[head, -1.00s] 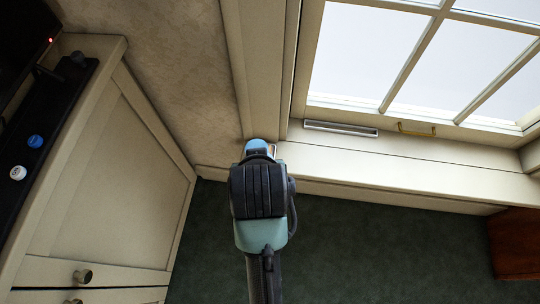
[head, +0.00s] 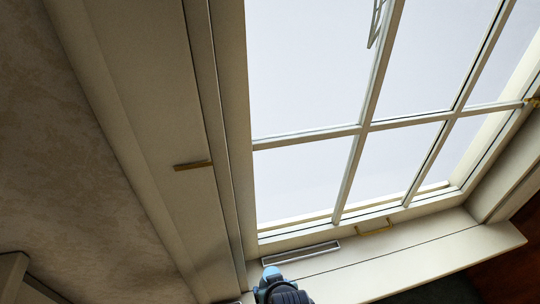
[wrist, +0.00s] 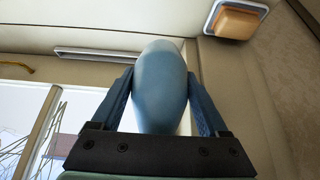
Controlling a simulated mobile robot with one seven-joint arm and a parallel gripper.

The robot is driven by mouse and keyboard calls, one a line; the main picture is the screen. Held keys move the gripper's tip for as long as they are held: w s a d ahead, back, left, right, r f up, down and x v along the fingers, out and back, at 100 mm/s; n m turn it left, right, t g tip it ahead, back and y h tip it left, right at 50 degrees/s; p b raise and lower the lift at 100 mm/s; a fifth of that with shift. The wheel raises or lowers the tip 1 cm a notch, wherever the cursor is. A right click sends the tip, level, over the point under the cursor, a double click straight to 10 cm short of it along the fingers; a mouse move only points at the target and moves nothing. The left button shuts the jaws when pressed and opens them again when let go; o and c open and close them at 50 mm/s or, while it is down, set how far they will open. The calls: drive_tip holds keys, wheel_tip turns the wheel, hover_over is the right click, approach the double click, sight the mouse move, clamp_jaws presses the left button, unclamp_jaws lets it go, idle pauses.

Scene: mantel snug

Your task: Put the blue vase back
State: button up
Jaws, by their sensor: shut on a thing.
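The blue vase (wrist: 160,95) is a smooth, rounded, pale blue body between the two dark blue fingers of my gripper (wrist: 160,74) in the wrist view. The fingers are shut on its sides. In the head view, my gripper (head: 273,284) is at the bottom edge, and a bit of the vase (head: 271,273) shows just past it, over the left end of the windowsill (head: 345,277). The vase's lower end is hidden. I cannot tell whether the vase touches the sill.
A slotted vent (head: 300,253) and a brass handle (head: 374,227) lie along the window's foot. A tan block in a pale dish (wrist: 236,18) is close by at upper right in the wrist view. A wall panel with a brass pull (head: 193,165) stands left. The sill's right stretch is clear.

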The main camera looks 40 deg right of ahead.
drive_tip(key=f, duration=0.2)
drive_tip(key=f+b, duration=0.1)
drive_tip(key=f, duration=0.3)
drive_tip(key=shift+s+d+b, duration=0.15)
drive_tip(key=shift+d+b, duration=0.2)
drive_tip(key=shift+f+b, duration=0.65)
drive_tip(key=shift+f, duration=1.55)
drive_tip(key=shift+f, duration=0.1)
drive_tip(key=o, duration=1.5)
drive_tip(key=shift+c, duration=0.2)
drive_tip(key=shift+s+a+r, duration=0.1)
drive_tip(key=shift+r, duration=0.35)
drive_tip(key=p+v, duration=0.4)
drive_tip(key=v, duration=0.7)
